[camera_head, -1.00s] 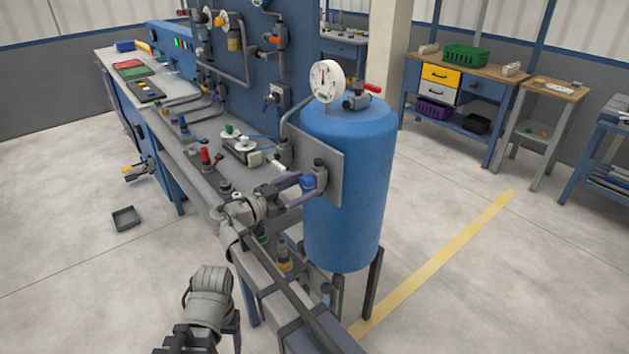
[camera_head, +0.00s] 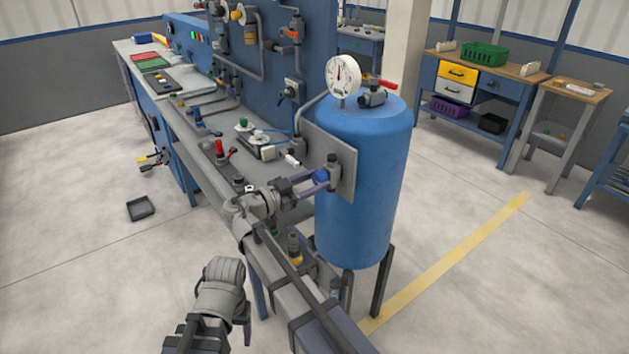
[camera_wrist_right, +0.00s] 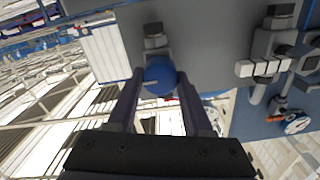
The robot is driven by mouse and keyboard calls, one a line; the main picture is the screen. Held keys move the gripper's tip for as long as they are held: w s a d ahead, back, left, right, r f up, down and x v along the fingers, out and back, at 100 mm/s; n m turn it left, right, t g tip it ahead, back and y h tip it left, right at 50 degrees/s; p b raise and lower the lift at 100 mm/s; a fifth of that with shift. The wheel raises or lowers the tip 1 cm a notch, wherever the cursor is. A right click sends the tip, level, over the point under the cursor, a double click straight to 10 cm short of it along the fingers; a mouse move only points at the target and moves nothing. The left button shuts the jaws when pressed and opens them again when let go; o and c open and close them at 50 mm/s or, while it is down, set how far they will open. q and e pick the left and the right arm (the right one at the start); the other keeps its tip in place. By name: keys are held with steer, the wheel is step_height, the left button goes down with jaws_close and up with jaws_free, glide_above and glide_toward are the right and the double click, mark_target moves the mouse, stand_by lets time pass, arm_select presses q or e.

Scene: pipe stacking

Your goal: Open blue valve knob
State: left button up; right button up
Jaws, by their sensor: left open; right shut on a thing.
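The blue valve knob (camera_head: 320,176) is on a dark fitting on the grey plate (camera_head: 345,175) at the left side of the blue tank (camera_head: 362,190). My right gripper (camera_head: 318,181) reaches it from the left and is shut on it. In the right wrist view the round blue knob (camera_wrist_right: 160,76) sits between the two purple fingers, below its grey stem. My left gripper (camera_head: 215,338) is low at the bottom edge, away from the knob. It is open and empty, and partly cut off by the frame.
A pressure gauge (camera_head: 343,77) and a red-handled valve (camera_head: 376,93) top the tank. The grey workbench (camera_head: 215,165) with valves and pipes stands to the left. A small dark tray (camera_head: 140,208) lies on the floor. The floor to the right of the tank is clear.

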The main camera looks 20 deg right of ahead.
jaws_close()
steer(key=n, duration=0.4)
steer(key=shift+n, duration=0.4)
steer(key=n, duration=0.4)
steer(key=shift+w+n, duration=0.1)
steer(key=shift+n, duration=0.2)
steer(key=n, duration=0.4)
steer(key=shift+a+f, duration=0.1)
steer(key=shift+n, duration=2.2)
steer(key=o, duration=1.3)
jaws_free()
